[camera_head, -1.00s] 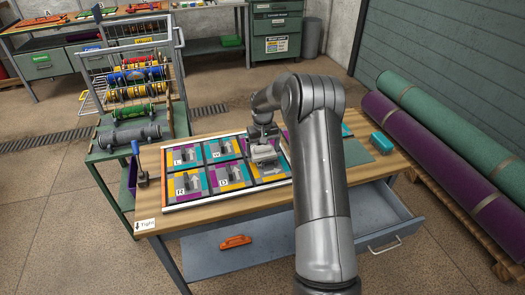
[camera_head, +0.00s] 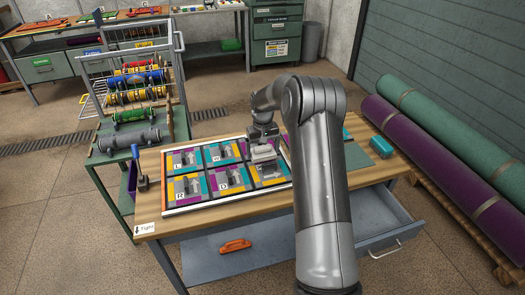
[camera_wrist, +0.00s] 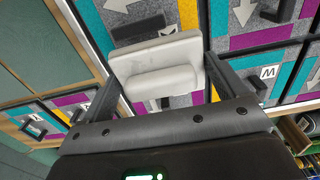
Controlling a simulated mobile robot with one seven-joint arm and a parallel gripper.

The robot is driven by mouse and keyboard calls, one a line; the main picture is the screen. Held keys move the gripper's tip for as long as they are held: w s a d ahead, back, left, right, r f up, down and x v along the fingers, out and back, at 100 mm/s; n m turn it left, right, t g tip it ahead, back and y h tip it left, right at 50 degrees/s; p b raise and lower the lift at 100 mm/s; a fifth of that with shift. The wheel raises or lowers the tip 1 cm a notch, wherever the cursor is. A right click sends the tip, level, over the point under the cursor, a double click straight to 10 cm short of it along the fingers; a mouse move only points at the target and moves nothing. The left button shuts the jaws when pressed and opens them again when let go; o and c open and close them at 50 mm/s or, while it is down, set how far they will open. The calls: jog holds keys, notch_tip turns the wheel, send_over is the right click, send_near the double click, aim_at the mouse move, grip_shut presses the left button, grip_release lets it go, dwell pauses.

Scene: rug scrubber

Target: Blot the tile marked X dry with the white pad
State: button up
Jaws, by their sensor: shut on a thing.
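My gripper (camera_head: 263,146) is shut on the white pad (camera_head: 263,155), with a finger on either side of its raised handle. In the wrist view the pad (camera_wrist: 160,58) hangs between my fingers (camera_wrist: 160,78), its flat broad side facing the tiles. The tiles marked L (camera_head: 184,160), W (camera_head: 220,153), R (camera_head: 187,188) and D (camera_head: 229,178) show black handles. No X mark is readable; my arm hides the panel's right end.
A teal block (camera_head: 381,146) and a green mat (camera_head: 356,157) are at the table's right. A blue-handled tool (camera_head: 139,168) stands at the left edge, by a cart of rollers (camera_head: 130,140).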

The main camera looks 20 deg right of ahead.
jog(key=shift+r, duration=2)
dwell(0.3)
jog(key=o, duration=0.6)
jog(key=c, duration=0.6)
jog(key=shift+r, duration=3)
